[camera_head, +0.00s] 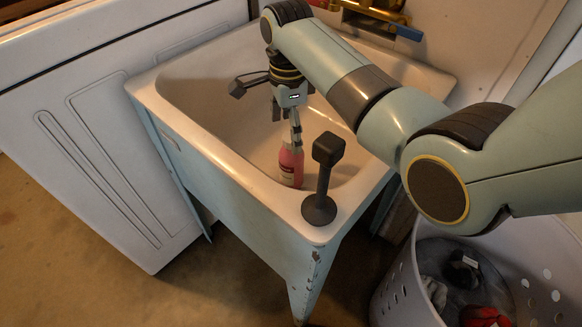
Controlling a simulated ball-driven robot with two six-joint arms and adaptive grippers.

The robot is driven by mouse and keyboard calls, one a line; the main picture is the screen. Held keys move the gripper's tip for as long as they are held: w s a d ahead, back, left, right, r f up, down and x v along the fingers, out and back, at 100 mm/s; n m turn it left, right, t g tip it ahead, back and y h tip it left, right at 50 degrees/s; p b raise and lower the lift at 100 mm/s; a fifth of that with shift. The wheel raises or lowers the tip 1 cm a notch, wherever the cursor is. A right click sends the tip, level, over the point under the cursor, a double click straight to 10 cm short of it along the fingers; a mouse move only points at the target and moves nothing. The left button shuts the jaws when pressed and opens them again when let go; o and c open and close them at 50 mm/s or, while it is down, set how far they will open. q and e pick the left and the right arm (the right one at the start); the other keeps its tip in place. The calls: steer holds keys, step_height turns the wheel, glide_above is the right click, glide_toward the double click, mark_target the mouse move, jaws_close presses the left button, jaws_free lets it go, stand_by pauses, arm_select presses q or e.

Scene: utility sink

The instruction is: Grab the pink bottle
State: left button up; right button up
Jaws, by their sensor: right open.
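The pink bottle (291,166) stands inside the utility sink (243,168), close to its front wall. Its lower edge is hidden by the sink or cut off from view. My right gripper (287,118) points down into the sink, just above the bottle. One finger is close to the bottle's top; I cannot tell whether it touches. The gripper is open and holds nothing that I can see. My left gripper is not in view.
A white appliance (110,130) stands at the left. A perforated laundry basket (400,281) with clothes is at the lower right. Brass taps (375,12) are at the back.

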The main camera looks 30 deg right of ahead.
mark_target(289, 137)
step_height(289, 137, down, 3)
steer(key=shift+f+b, duration=0.2)
steer(key=shift+b, duration=0.2)
steer(key=f, duration=0.1)
steer(key=f+b, duration=0.1)
steer(key=f, duration=0.3)
steer(key=shift+s+d+b, duration=0.1)
steer(key=shift+d+b, duration=0.2)
steer(key=shift+d, duration=0.05)
steer(key=shift+c, duration=0.2)
steer(key=c, duration=1.2)
